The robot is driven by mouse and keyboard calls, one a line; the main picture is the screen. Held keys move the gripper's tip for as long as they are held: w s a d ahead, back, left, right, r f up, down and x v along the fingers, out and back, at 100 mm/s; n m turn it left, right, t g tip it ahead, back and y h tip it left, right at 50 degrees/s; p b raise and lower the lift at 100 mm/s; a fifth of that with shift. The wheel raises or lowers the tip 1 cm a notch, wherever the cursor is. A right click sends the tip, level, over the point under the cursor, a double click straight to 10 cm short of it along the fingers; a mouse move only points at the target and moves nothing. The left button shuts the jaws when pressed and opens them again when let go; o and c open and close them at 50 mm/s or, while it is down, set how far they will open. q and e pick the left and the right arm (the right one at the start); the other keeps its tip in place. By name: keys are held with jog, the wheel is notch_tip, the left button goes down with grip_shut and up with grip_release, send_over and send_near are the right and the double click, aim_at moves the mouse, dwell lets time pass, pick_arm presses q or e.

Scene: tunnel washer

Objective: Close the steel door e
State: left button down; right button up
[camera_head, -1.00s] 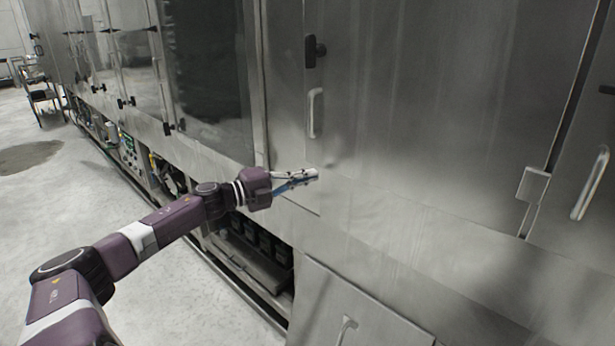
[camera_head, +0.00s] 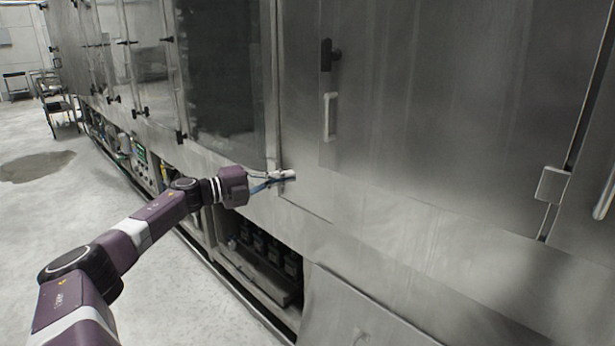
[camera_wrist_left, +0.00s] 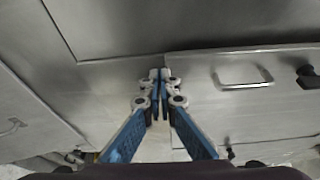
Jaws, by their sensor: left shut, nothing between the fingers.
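The steel door (camera_head: 440,110) fills the upper right of the head view. Its pale upright handle (camera_head: 330,117) and black latch (camera_head: 326,55) are near its left edge. In the wrist view the door (camera_wrist_left: 205,115) is at the right, with its handle (camera_wrist_left: 245,84) and latch (camera_wrist_left: 308,78). It lies close to its frame; I cannot tell whether a gap is left. My left gripper (camera_head: 289,176) is shut and empty, below and left of the handle, in front of the steel frame. Its closed fingertips (camera_wrist_left: 158,76) also show in the wrist view. My right gripper is out of view.
A hinge block (camera_head: 553,184) is at the door's right, with another handle (camera_head: 604,198) beyond it. A dark glass panel (camera_head: 217,65) is left of the door. An open bay (camera_head: 262,262) with machinery lies below my gripper. Bare floor (camera_head: 185,285) lies at left.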

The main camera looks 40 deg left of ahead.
pick_arm(q)
jog(key=d+f+m+g+y+p, duration=0.1)
jog(key=d+f+m+y+p, duration=0.25)
jog(key=d+m+p, duration=0.6)
jog(key=s+d+r+m+t+y+p, duration=0.2)
jog(key=s+d+r+m+y+p, duration=0.15)
jog(key=s+d+r, duration=0.35)
send_near(353, 167)
jog(key=w+p, duration=0.1)
jog(key=w, duration=0.1)
jog(key=w+p, duration=0.2)
jog(key=shift+w+a, duration=0.25)
jog(key=shift+w, duration=0.1)
jog(key=shift+w+f+p, duration=0.15)
jog(key=shift+w+p, duration=0.2)
jog(key=shift+w, duration=0.85)
